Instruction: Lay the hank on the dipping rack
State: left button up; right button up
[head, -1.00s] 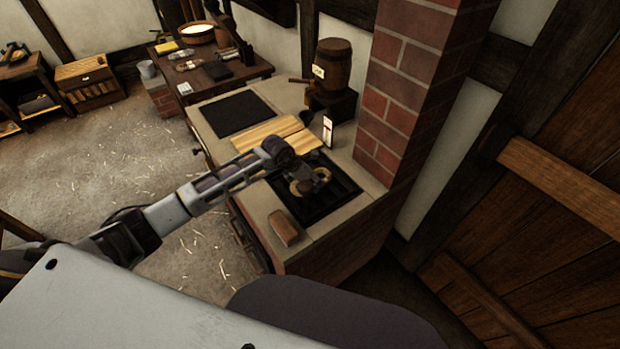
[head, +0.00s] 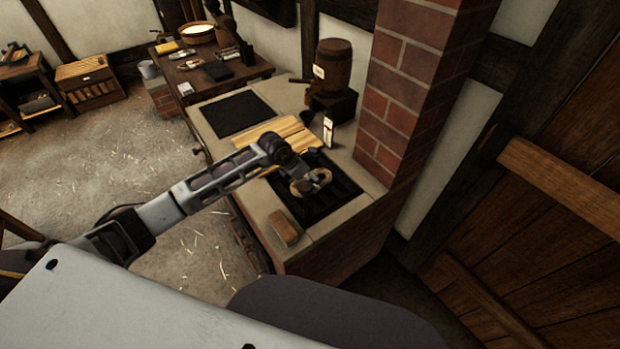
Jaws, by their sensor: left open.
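A tan coiled hank (head: 299,189) lies on or just over the black slatted rack (head: 340,198), which is set into the pale stone counter. My left gripper (head: 315,181) reaches in from the left and is open at the hank, its fingers close over the coil. The gripper and wrist hide part of the hank, so I cannot tell whether the fingers touch it. My right gripper is not in view.
A brown block (head: 285,229) lies on the counter's near edge. A light wooden board (head: 290,130), a dark plate (head: 237,112) and a small upright white-faced object (head: 328,131) are beyond the rack. A barrel (head: 334,67) and brick pillar (head: 410,85) bound the counter's right side.

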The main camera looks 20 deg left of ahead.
pick_arm(q)
jog(key=v, duration=1)
jog(key=shift+b, duration=0.45)
